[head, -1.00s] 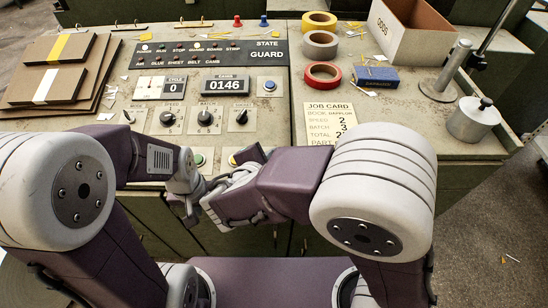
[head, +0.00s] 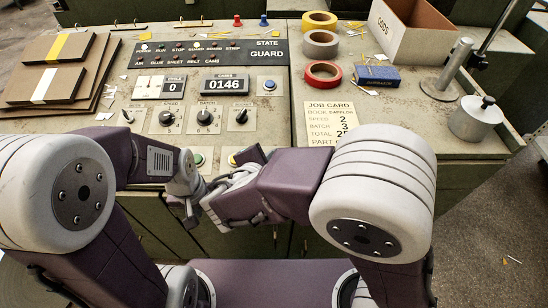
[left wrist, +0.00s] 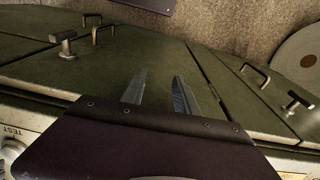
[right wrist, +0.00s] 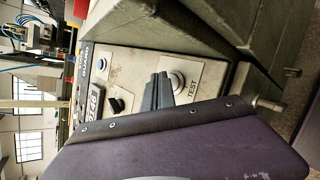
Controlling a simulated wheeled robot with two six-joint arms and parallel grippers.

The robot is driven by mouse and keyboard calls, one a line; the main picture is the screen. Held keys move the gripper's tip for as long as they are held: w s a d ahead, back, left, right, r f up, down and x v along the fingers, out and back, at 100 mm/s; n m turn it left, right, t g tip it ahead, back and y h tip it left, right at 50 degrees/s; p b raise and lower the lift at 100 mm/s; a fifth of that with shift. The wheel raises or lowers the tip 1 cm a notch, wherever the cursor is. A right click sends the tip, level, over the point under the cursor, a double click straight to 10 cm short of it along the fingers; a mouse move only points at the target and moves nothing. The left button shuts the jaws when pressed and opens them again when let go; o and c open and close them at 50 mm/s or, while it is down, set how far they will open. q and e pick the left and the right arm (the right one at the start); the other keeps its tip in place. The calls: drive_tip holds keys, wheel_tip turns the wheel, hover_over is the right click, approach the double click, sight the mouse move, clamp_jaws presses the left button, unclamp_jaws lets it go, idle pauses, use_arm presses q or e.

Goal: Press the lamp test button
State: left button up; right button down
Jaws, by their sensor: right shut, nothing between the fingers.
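The lamp test button (right wrist: 178,82) is a pale round button on a light plate marked TEST, near the front edge of the panel in the right wrist view. My right gripper (right wrist: 165,92) is shut and empty, with its dark fingertips close beside the button; I cannot tell whether they touch it. In the head view my right gripper and wrist hide the button. The TEST plate (left wrist: 12,132) also shows at the left edge of the left wrist view. My left gripper (left wrist: 158,88) is open and empty, in front of the green cabinet doors.
A blue button (head: 270,85) and black knobs (head: 204,117) sit farther back. The job card (head: 328,122), tape rolls (head: 323,73) and metal weight (head: 475,120) are to the right.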

drive_tip(key=shift+w+f+b, duration=0.1)
drive_tip(key=shift+f+b, duration=0.3)
drive_tip(key=shift+f, duration=0.05)
idle(0.6)
drive_tip(key=shift+s+r+p, duration=0.2)
drive_tip(key=shift+r+p, duration=0.5)
drive_tip(key=shift+r, duration=0.2)
drive_tip(key=r+p, duration=0.2)
drive_tip(key=s+r+p, duration=0.1)
drive_tip(key=r+p, duration=0.1)
drive_tip(key=shift+s+r, duration=0.1)
drive_tip(key=shift+r, duration=0.3)
idle(0.3)
